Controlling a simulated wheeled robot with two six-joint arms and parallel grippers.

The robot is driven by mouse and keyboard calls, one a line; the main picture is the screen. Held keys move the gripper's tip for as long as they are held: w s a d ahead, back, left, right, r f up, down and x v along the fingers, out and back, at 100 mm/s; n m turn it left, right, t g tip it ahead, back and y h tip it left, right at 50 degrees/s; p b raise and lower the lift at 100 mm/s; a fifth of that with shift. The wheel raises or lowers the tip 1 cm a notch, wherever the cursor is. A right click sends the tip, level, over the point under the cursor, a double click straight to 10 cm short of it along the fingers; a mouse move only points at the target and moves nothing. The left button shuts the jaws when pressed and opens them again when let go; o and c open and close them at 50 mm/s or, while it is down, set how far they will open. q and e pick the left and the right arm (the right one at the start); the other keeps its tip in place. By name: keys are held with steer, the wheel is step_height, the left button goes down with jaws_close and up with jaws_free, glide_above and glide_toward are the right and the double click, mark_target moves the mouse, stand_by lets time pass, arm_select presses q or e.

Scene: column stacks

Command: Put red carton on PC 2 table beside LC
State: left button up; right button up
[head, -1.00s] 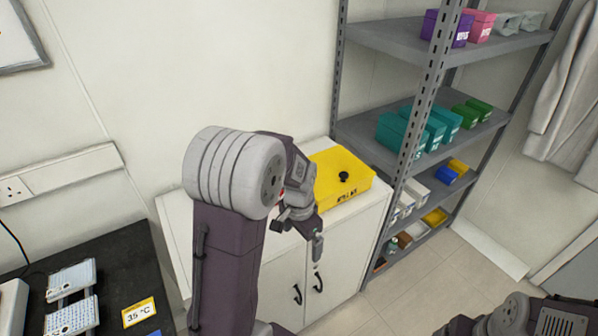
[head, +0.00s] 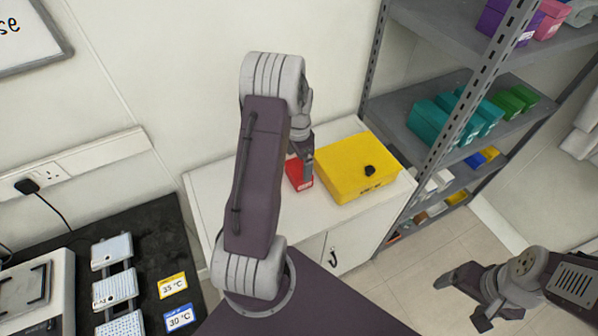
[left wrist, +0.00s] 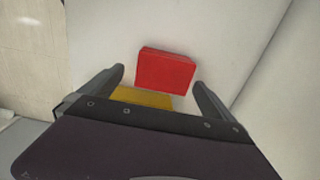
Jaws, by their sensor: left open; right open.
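The red carton (head: 299,174) stands on the white cabinet top (head: 218,182), just left of the yellow box (head: 352,168). My left gripper (head: 307,160) is over the cabinet at the carton and partly hides it. In the left wrist view the red carton (left wrist: 165,72) shows between and beyond the open fingers of my left gripper (left wrist: 157,84), with a gap on each side. A yellow patch (left wrist: 140,97) lies nearer the palm. My right gripper (head: 468,297) is open and empty, over the floor at the lower right. I cannot identify the PC 2 table or the LC.
A grey metal shelf rack (head: 450,45) with teal, green and purple boxes stands right of the cabinet. A dark bench (head: 150,225) at the lower left holds plates and labels reading 35 °C and 30 °C. Floor (head: 440,240) is clear at right.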

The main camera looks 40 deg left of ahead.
mark_target(299, 168)
arm_select(q)
steer(key=f, duration=0.3)
steer(key=w+f+p, duration=0.1)
steer(key=shift+a+f, duration=0.35)
steer(key=shift+a, duration=0.05)
steer(key=shift+s+d+f, duration=0.15)
steer(key=shift+f, duration=0.45)
steer(key=shift+c, duration=0.3)
